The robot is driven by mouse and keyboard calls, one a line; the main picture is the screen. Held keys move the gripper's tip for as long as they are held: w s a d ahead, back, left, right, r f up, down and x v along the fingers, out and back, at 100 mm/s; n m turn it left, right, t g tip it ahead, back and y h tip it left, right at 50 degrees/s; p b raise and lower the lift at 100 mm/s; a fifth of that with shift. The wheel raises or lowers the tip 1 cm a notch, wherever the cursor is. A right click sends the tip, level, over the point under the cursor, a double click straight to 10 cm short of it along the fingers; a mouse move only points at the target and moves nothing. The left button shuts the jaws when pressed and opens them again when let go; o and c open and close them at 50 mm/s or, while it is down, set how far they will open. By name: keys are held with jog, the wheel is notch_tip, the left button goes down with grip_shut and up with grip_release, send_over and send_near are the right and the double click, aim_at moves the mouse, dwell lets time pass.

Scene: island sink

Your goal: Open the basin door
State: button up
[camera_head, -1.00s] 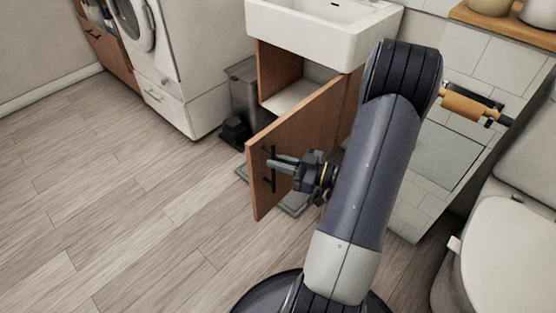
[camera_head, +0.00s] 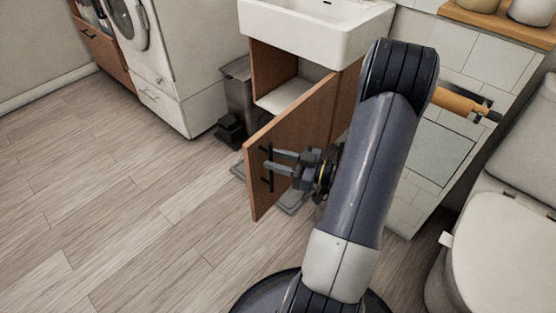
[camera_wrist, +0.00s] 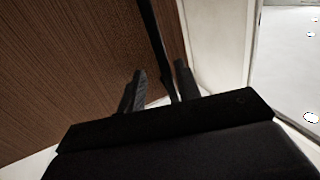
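The brown wooden basin door (camera_head: 300,125) stands swung well out from the cabinet under the white basin (camera_head: 318,38). The cabinet's pale inside (camera_head: 284,97) shows behind it. A black bar handle (camera_head: 270,183) is near the door's free edge. My gripper (camera_head: 269,158) is open, with its two fingers spread at the handle. In the wrist view, the fingers of my gripper (camera_wrist: 159,67) are apart, with the dark handle bar (camera_wrist: 155,38) running between them and the brown door face (camera_wrist: 80,75) behind. Contact with the bar cannot be told.
A grey bin (camera_head: 238,95) stands left of the cabinet, beside a white washing machine (camera_head: 185,60). A toilet (camera_head: 490,250) is at the right, near a toilet-roll holder (camera_head: 455,102). The wooden floor (camera_head: 120,220) at the left is clear.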

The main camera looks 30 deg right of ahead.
jog(key=p+v, duration=0.2)
jog(key=v, duration=0.9)
jog(key=shift+w+a, duration=0.1)
jog(key=shift+a, duration=0.05)
jog(key=b+x, duration=0.2)
jog(key=x, duration=0.9)
dwell(0.3)
